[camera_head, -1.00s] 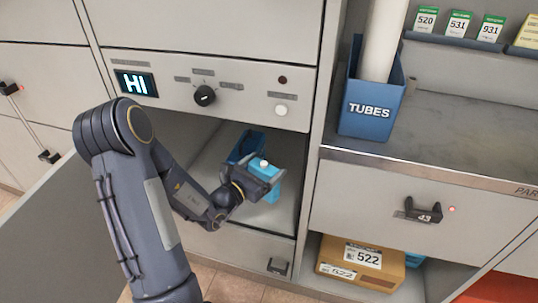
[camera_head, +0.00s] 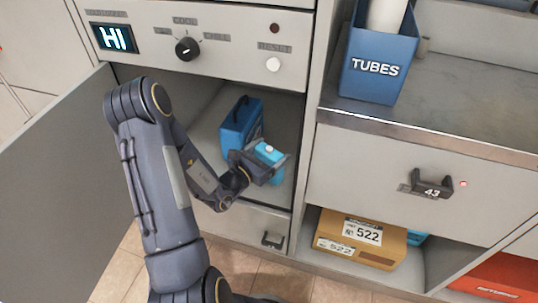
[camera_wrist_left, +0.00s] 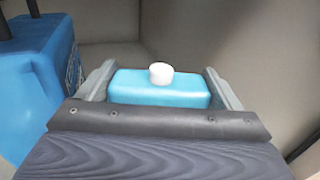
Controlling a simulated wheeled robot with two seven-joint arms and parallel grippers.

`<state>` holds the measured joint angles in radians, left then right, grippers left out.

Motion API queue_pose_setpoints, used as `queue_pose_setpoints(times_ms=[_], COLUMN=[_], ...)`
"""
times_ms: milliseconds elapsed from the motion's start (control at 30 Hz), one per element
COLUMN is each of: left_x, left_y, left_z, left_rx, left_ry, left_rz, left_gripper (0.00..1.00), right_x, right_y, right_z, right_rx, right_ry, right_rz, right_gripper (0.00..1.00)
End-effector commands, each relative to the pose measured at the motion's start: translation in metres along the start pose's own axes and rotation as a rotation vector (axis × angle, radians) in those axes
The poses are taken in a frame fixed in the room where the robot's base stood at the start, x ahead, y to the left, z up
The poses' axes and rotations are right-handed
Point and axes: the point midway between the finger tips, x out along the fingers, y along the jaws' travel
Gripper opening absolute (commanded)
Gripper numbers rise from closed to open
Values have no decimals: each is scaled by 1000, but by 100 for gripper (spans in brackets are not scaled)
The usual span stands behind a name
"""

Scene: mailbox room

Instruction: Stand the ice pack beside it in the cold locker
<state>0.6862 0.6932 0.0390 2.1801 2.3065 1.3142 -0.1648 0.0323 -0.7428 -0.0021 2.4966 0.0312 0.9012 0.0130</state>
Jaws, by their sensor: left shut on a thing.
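The light blue ice pack (camera_head: 269,152) with a white cap is upright between the fingers of my left gripper (camera_head: 268,158), which is shut on it. In the left wrist view the ice pack (camera_wrist_left: 160,88) shows between both fingers, cap up. It is inside the open cold locker (camera_head: 202,125), near the right wall. A darker blue box with a handle (camera_head: 240,124) stands in the locker to the left of and behind the ice pack; it also shows in the left wrist view (camera_wrist_left: 35,85). Whether the ice pack touches the locker floor is hidden. My right gripper is not in view.
The locker door (camera_head: 60,165) stands open on the left. A panel with a dial (camera_head: 188,48) and an HI display (camera_head: 114,38) is above the opening. A blue TUBES bin (camera_head: 378,60) stands on the counter at right. A parcel marked 522 (camera_head: 350,254) lies on a low shelf.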

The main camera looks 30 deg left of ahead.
Motion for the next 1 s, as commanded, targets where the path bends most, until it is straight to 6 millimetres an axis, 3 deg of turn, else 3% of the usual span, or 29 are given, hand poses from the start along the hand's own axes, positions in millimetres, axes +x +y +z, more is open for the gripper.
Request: queue_pose_setpoints(times_ms=[333, 367, 467, 767, 1000], left_x=[0, 0, 0, 0, -41], left_y=[0, 0, 0, 0, 1], left_z=[-3, -4, -2, 4, 2], left_rx=[1, 1, 1, 1, -2], left_ry=[-4, -1, -1, -2, 3], left_rz=[0, 0, 0, 0, 5], left_gripper=[37, 87, 100, 100, 100], right_x=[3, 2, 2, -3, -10], right_y=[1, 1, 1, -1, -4], right_z=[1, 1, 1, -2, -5], right_rx=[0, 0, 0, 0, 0], right_ry=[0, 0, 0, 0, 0], right_rz=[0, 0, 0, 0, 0], right_gripper=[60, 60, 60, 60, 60])
